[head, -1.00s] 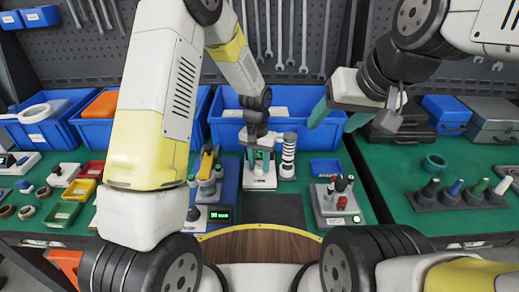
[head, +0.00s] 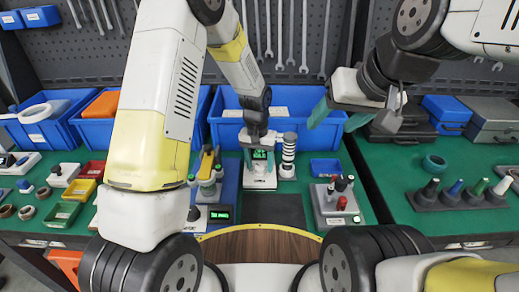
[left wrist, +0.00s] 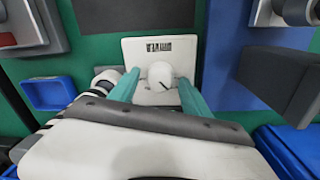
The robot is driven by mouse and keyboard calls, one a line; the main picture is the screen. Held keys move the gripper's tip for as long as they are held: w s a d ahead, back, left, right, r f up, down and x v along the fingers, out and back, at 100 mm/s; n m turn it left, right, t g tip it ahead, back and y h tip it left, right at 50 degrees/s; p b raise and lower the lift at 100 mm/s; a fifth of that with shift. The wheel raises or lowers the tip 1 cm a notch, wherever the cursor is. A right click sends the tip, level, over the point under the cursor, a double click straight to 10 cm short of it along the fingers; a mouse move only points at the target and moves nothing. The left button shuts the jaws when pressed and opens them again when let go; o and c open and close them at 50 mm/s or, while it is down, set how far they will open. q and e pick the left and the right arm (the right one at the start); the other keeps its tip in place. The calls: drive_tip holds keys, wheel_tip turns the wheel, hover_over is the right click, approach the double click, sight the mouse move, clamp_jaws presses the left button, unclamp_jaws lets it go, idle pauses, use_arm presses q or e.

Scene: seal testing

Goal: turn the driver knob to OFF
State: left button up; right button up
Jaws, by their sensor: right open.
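The driver (head: 262,184) is a small white unit at the back middle of the bench, partly hidden by my left gripper (head: 260,158) in the head view. In the left wrist view its white plate (left wrist: 135,50) carries dark lettering too small to read surely. Its round white knob (left wrist: 160,72) has a short dark line pointing to the lower right of the picture. My left gripper's teal fingers (left wrist: 160,93) stand on either side of the knob, open, with gaps showing. My right gripper (head: 338,117) is open and empty, raised above the bench at the right.
A striped cylinder (head: 289,156) stands close to the right of the driver. A yellow-and-grey device (head: 207,172) is at the left, and a grey switch box (head: 337,205) at the front right. A blue bin (head: 228,134) stands behind. A dark mat (head: 275,208) lies clear in front.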

sight(258, 166)
use_arm(q)
drive_tip(key=shift+r, duration=0.1)
drive_tip(key=r, duration=0.7)
drive_tip(key=shift+a+r, duration=0.2)
drive_tip(key=shift+r, duration=0.1)
